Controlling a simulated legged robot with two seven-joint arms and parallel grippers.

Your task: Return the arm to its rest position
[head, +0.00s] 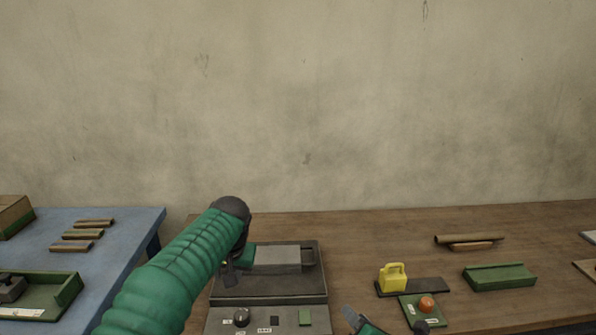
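My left arm, in a green sleeve, reaches in from the lower left of the head view. Its dark wrist bends down, and my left gripper (229,274) hangs at the left edge of the dark machine (268,291). The arm partly hides it, and its opening does not show clearly. Whether it touches the machine cannot be told. My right gripper (355,319) shows only in part at the bottom edge, right of the machine, as a grey tip with green behind it. I see nothing held in it, but its opening cannot be made out.
On the brown table (365,235) are a yellow block with a handle (392,278), an orange button (427,304), brown rolls (469,240) and a green tray (499,277).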

